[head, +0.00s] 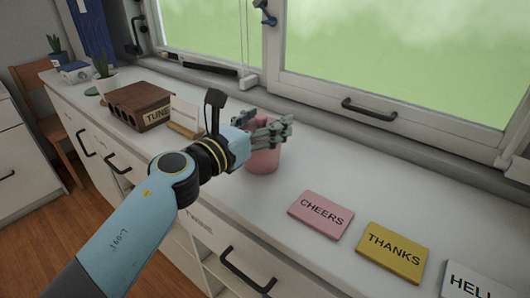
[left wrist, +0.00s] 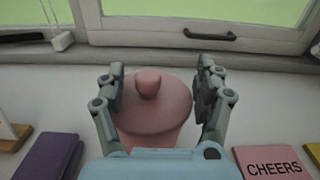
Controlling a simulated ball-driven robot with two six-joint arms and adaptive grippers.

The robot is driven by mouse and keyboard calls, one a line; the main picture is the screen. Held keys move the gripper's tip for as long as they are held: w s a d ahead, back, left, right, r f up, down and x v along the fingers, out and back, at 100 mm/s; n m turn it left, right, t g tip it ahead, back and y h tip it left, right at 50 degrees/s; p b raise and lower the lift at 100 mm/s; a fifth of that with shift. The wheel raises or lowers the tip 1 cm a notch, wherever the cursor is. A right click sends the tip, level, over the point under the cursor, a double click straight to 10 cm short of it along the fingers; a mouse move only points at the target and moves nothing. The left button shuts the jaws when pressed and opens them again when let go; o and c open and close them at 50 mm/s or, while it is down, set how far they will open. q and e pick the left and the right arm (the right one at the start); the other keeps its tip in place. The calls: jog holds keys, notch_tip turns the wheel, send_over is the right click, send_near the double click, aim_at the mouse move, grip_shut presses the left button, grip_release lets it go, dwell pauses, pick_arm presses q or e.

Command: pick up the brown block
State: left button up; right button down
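A brown wooden box-like block (head: 140,105) with dark notches and the letters "TUNE" on its end stands on the white counter, left of my left arm in the head view. My left gripper (head: 268,130) is well to the right of it, over a pink lidded jar (head: 263,162). In the left wrist view, the open fingers of my left gripper (left wrist: 160,92) are spread on either side of the jar's round lid (left wrist: 155,110). Whether they touch the jar I cannot tell. My right gripper is not in view.
Pink "CHEERS" (head: 321,214), yellow "THANKS" (head: 392,251) and white "HELLO"-like (head: 468,282) pieces lie at the right. A white card on a wooden base (head: 186,130) stands beside the brown block. Plants stand behind it. The window (head: 370,112) bounds the counter's back.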

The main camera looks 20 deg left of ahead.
pick_arm(q)
jog(key=c, duration=1.3)
